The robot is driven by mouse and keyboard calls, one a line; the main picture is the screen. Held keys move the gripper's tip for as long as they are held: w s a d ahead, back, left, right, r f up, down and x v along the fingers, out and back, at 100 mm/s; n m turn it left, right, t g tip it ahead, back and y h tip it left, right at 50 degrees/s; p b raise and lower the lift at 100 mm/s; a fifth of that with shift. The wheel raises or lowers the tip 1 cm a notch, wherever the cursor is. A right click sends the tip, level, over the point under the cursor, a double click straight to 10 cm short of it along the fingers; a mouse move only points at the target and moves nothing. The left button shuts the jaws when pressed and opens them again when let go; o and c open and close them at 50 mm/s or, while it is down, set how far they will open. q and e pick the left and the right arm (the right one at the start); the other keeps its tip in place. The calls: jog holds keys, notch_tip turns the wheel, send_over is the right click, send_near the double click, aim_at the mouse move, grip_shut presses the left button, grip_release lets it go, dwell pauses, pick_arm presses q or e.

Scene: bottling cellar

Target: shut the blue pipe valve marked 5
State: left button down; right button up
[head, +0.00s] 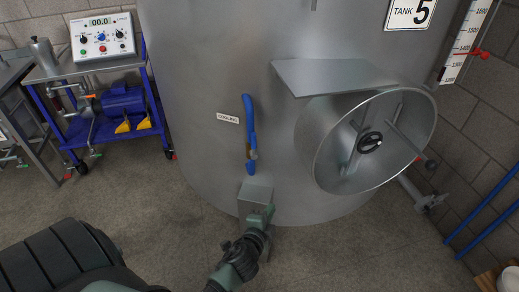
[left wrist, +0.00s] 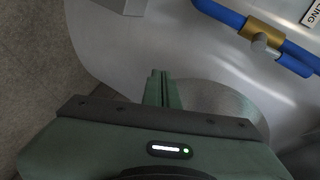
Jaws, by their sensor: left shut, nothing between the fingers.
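The blue pipe (head: 249,120) runs upright on the front of the steel tank marked 5 (head: 200,90), beside a small label (head: 228,118). Its brass valve body (head: 252,155) sits on the lower part of the pipe. In the left wrist view the brass valve (left wrist: 256,30) has a short grey stub or handle (left wrist: 264,44); which way it is turned I cannot tell. No number shows on the valve itself. My left gripper (head: 262,209) is shut and empty, below the valve and apart from it. Its closed fingers also show in the left wrist view (left wrist: 160,86). My right gripper is out of view.
A grey metal box-like foot (head: 255,193) stands right by my left gripper. An open round manway door (head: 330,150) under a flat metal plate (head: 335,76) juts out to the right. A blue pump cart (head: 110,100) stands at the left. The floor in front is clear.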

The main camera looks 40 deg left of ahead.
aim_at(253, 144)
pick_arm(q)
jog(key=a+r+m+t+y, duration=0.1)
jog(key=r, duration=0.7)
jog(key=w+a+r+t+y, duration=0.1)
jog(key=a+r+t, duration=0.1)
jog(key=r, duration=0.6)
jog(key=shift+w+a+r+m, duration=0.25)
jog(key=shift+w+m, duration=0.05)
jog(key=shift+m, duration=0.1)
jog(key=x, duration=1)
jog(key=s+a+p, duration=0.2)
jog(key=a, duration=0.1)
jog(key=shift+s+a+r, duration=0.15)
jog(key=shift+s+r, duration=0.05)
jog(key=shift+s, duration=0.05)
